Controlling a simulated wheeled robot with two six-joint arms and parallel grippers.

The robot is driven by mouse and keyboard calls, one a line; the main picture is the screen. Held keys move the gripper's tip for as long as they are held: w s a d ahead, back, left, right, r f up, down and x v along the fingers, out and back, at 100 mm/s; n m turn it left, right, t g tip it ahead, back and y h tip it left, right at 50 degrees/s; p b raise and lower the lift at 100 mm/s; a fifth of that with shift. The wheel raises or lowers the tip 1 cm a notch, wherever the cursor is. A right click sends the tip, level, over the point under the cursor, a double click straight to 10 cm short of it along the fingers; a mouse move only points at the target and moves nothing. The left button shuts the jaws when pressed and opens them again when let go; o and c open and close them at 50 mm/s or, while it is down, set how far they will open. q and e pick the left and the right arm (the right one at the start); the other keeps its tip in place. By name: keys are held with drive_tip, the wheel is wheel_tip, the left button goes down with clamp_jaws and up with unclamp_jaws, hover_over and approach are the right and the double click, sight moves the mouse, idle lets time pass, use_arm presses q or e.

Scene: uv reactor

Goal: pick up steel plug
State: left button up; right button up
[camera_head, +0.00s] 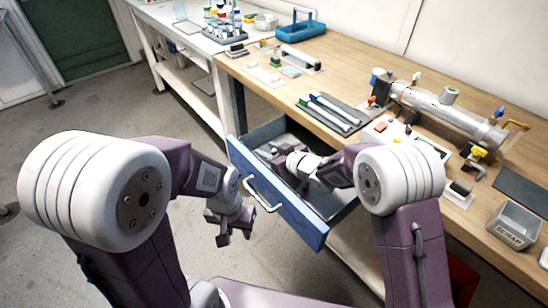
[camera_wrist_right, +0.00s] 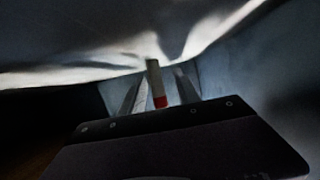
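My right gripper (camera_wrist_right: 158,90) reaches down inside the open drawer. In the right wrist view its two fingers are apart. A slim pale piece with a red end (camera_wrist_right: 153,80) shows between them, with dark gaps at its sides. I cannot tell whether it is the steel plug, and the picture is dim. In the head view the right gripper (camera_head: 272,150) is partly hidden by its own wrist, and no plug can be made out clearly. My left gripper (camera_head: 234,235) hangs empty in front of the drawer, its fingers apart.
The blue-fronted drawer (camera_head: 290,222) is pulled out below the wooden bench (camera_head: 250,82), its handle facing outward. A steel reactor tube (camera_head: 435,103), a dark tray with tubes (camera_head: 335,113), a blue carrier (camera_head: 300,30) and a grey labelled bin (camera_head: 514,225) stand on the bench.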

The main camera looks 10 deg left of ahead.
drive_tip(key=shift+c, duration=0.4)
clamp_jaws()
drive_tip(key=shift+r, duration=0.1)
wheel_tip(320, 180, up, 10)
drive_tip(key=p, duration=0.4)
